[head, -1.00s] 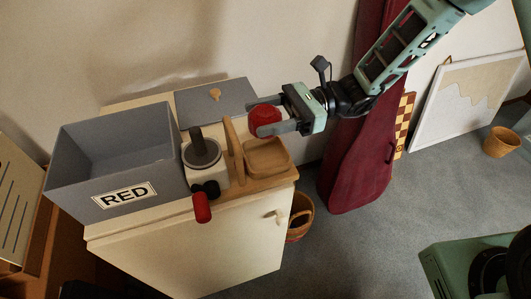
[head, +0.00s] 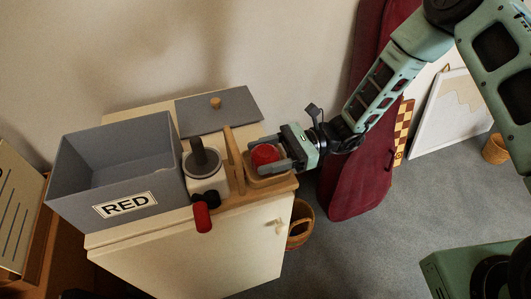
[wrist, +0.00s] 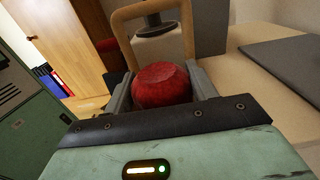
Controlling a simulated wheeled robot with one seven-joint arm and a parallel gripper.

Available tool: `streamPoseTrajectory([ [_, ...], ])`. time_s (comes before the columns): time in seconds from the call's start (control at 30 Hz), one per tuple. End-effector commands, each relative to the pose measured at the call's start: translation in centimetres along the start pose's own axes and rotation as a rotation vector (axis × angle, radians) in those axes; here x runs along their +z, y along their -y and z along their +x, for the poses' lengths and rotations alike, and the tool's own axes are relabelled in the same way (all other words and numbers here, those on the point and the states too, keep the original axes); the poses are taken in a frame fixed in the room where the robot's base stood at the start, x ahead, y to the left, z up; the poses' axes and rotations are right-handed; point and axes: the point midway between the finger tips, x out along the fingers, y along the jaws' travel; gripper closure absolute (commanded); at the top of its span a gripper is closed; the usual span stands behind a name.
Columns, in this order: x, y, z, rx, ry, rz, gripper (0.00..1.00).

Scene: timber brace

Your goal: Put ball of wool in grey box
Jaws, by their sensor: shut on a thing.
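The red ball of wool (head: 264,155) is held between the fingers of my gripper (head: 270,158), low over or just inside a wooden tray with an upright handle (head: 236,157). I cannot tell if the ball touches the tray. In the wrist view the ball (wrist: 162,86) sits between the two fingers (wrist: 163,95), with the tray's handle (wrist: 124,22) beyond it. The grey box (head: 165,190), labelled RED, stands open on the left of the cabinet top. Its far and left inner walls show; part of its floor is hidden.
A white device with a dark knob and red handle (head: 203,217) stands between the box and the tray. A flat grey lid with a wooden knob (head: 232,118) lies behind them on the cream cabinet (head: 190,258). A dark red case (head: 352,180) leans on the wall at right.

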Motion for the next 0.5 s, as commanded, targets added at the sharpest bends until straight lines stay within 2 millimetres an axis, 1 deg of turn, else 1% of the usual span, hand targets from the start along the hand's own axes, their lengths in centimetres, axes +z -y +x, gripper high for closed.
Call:
streamPoseTrajectory([
  [0.13, -0.54, 0.01, -0.02, -0.001, 0.0, 0.0, 0.66],
  [0.17, -0.43, 0.01, -0.01, 0.0, 0.0, 0.0, 0.35],
  [0.2, -0.41, 0.01, -0.01, 0.0, 0.0, 0.0, 0.24],
  [0.23, -0.41, 0.01, -0.01, 0.0, 0.0, 0.0, 0.22],
  [0.5, -0.41, 0.0, 0.0, 0.0, 0.0, 0.0, 0.22],
])
